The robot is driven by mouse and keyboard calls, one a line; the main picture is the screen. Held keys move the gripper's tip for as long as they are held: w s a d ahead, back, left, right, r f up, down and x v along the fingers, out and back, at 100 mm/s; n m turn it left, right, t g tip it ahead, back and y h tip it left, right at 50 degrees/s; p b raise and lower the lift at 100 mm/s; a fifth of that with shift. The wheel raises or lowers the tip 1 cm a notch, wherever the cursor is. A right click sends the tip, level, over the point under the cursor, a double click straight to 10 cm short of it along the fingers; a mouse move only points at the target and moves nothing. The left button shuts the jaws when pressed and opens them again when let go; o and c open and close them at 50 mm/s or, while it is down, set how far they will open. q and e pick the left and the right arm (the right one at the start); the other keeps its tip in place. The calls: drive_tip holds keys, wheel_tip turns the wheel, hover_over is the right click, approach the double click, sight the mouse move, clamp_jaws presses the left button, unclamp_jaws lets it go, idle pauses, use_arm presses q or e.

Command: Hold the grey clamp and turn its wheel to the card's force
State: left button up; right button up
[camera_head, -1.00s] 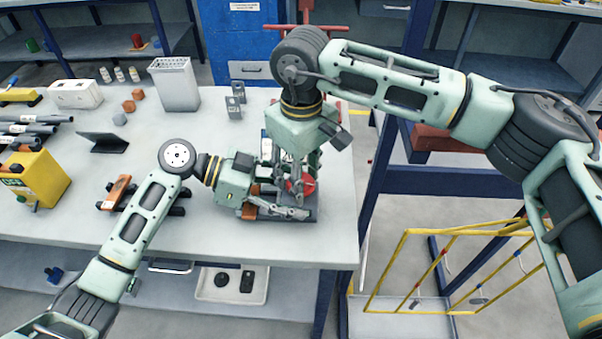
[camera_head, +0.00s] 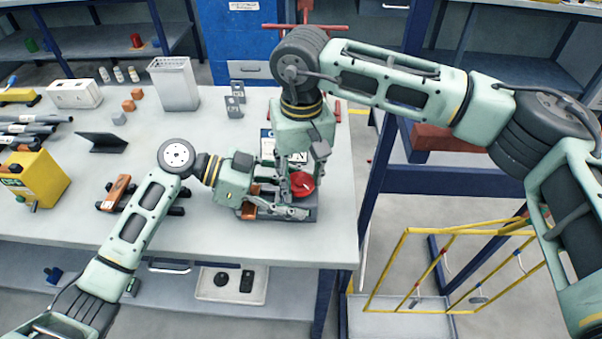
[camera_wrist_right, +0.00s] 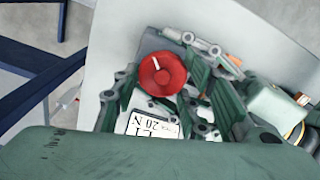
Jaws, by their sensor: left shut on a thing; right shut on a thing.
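The grey clamp (camera_head: 303,216) is on the right part of the table, mostly covered by my grippers. Its red wheel (camera_head: 304,183) faces up and shows a white mark. In the right wrist view the wheel (camera_wrist_right: 162,74) has this mark toward the upper left. My left gripper (camera_head: 280,205) is shut on the clamp from the left. My right gripper (camera_head: 298,178) points down from above, shut on the wheel with fingers on both sides. A white card (camera_wrist_right: 150,128) beside the wheel reads "20 N"; its upper line is partly hidden.
A yellow box (camera_head: 38,178), a dark stand (camera_head: 103,142), grey blocks (camera_head: 235,100) and a white bin (camera_head: 175,85) stand on the table. A yellow rack (camera_head: 400,270) is at the lower right.

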sight(302, 180)
drive_tip(key=shift+w+d, duration=0.2)
drive_tip(key=shift+d, duration=0.05)
drive_tip(key=o, duration=1.1)
drive_tip(key=shift+s+a, duration=0.1)
wheel_tip(302, 180, up, 12)
